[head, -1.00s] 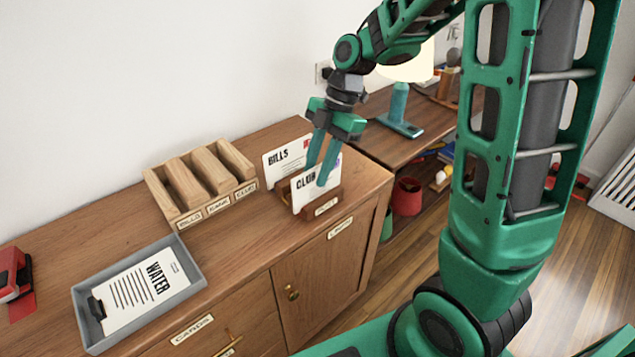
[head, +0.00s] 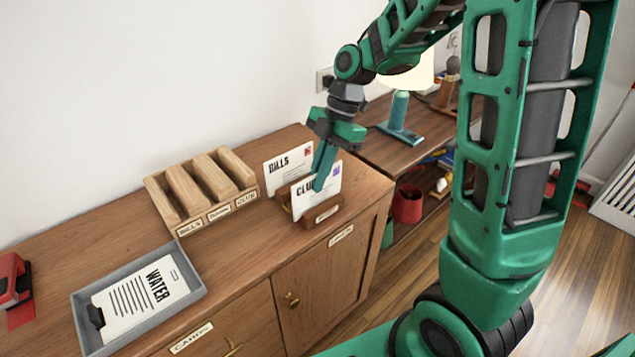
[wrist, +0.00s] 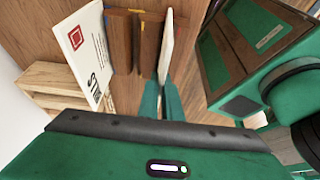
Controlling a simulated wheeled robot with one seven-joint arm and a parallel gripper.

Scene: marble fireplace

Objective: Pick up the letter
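A white letter marked CLUB (head: 331,182), with a purple stamp, stands upright in the front slot of a small wooden letter holder (head: 321,217). Another letter marked BILLS (head: 282,169), with a red stamp, stands behind it. My gripper (head: 319,184) is at the CLUB letter's top edge, its teal fingers closed together there, one in front and the other hidden behind. In the wrist view the CLUB letter (wrist: 167,45) shows edge-on, running down between the fingertips (wrist: 163,84). The BILLS letter (wrist: 88,55) is to the left, clear of the fingers.
A wooden sorter (head: 203,188) with labelled slots stands left of the holder. A grey tray (head: 196,292) holds a sheet marked WATER (head: 140,299). A red object (head: 14,285) is at far left. A teal lamp (head: 400,115) stands on the lower shelf unit at right.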

